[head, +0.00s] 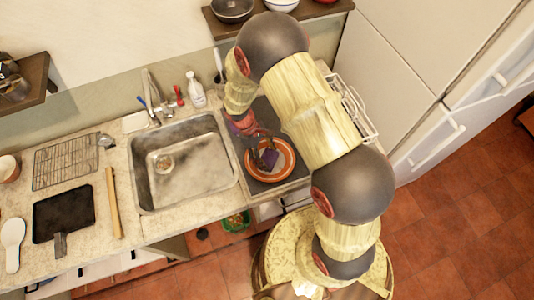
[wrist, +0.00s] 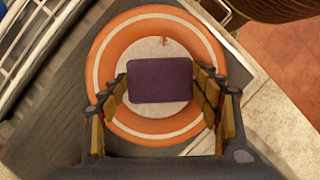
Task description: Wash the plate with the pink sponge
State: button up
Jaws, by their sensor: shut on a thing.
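An orange plate (wrist: 122,48) with a white ring and a pale centre lies flat on a dark grey surface right of the sink; the head view shows it too (head: 289,168). A small reddish mark shows on its upper part in the wrist view. The sponge (wrist: 160,92) looks dark purple, not pink, and covers much of the plate's centre. My gripper (wrist: 162,80) is shut on the sponge, with a finger on its left and right sides. In the head view my gripper (head: 262,153) is over the plate. I cannot tell whether the sponge touches the plate.
The empty metal sink (head: 183,165) is left of the plate, with a tap (head: 152,108) and a soap bottle (head: 196,90) behind it. A white wire rack (head: 352,103) stands right of the plate, partly behind my arm. A rolling pin (head: 114,203) lies left of the sink.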

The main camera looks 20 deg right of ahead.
jog(key=shift+s+d, duration=0.25)
jog(key=shift+d, duration=0.05)
jog(key=shift+d, duration=0.2)
jog(key=shift+w+d, duration=0.1)
jog(key=shift+w, duration=0.05)
jog(key=shift+w+d, duration=0.1)
jog(key=shift+w, duration=0.2)
jog(key=shift+w, duration=0.2)
jog(key=shift+a, duration=0.45)
jog(key=shift+s+a, duration=0.25)
jog(key=shift+s, duration=0.1)
jog(key=shift+s+d+r, duration=0.1)
jog(key=shift+s, duration=0.1)
